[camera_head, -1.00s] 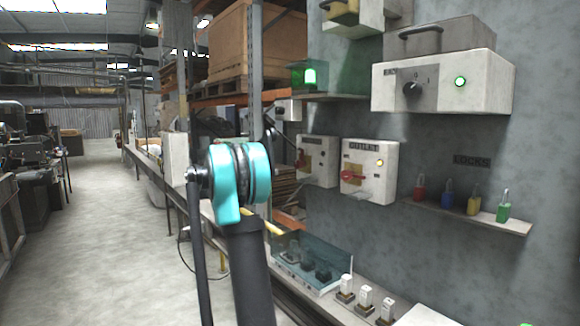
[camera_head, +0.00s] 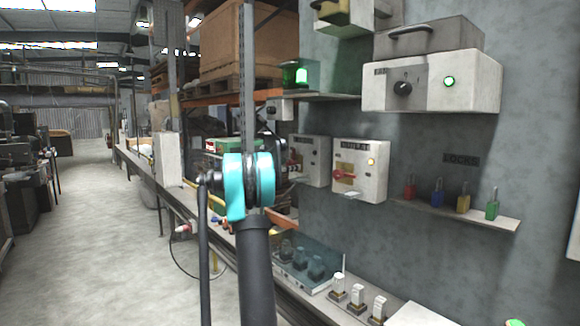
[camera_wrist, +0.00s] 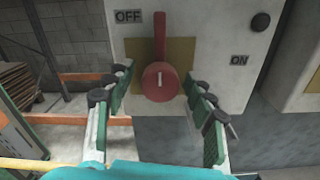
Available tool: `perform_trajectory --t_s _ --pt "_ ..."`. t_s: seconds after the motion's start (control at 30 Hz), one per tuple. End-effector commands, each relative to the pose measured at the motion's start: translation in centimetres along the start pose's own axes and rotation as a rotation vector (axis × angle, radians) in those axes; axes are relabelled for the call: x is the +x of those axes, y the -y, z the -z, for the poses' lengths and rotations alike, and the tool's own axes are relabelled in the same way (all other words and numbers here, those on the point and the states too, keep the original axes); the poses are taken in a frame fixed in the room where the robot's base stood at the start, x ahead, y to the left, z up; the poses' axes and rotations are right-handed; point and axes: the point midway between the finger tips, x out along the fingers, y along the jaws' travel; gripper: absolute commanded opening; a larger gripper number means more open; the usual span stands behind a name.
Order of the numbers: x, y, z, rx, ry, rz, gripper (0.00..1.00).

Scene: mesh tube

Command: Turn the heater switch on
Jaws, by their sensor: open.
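A red rotary switch (camera_wrist: 160,80) sits on a pale box (camera_wrist: 205,25) in the wrist view. Its handle points straight up, beside the OFF label (camera_wrist: 128,17); the ON label (camera_wrist: 239,60) is to the right. A dark round lamp or button (camera_wrist: 261,21) is at upper right. My gripper (camera_wrist: 158,88) is open, with a finger on each side of the switch and gaps between them. In the head view this seems to be the left switch box (camera_head: 312,150), its label too small to read. My arm hides my gripper there.
The box labelled OUTLET (camera_head: 372,190), with a red switch and lit yellow lamp, stands just right. A shelf with padlocks (camera_head: 470,216) is further right. A white control box (camera_head: 480,85) with a green light is above. Open floor lies left.

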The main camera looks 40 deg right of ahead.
Motion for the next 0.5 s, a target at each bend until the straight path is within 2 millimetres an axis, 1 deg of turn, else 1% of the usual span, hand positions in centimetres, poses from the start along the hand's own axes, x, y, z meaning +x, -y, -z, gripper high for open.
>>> perform_trajectory --t_s 0.27,0.37,0.5 --pt "0.14 -0.01 0.0 0.0 0.0 0.0 0.54" --pt "0.12 -0.02 0.0 0.0 0.0 0.0 0.43" --pt "0.11 -0.02 0.0 0.0 0.0 0.0 0.26"
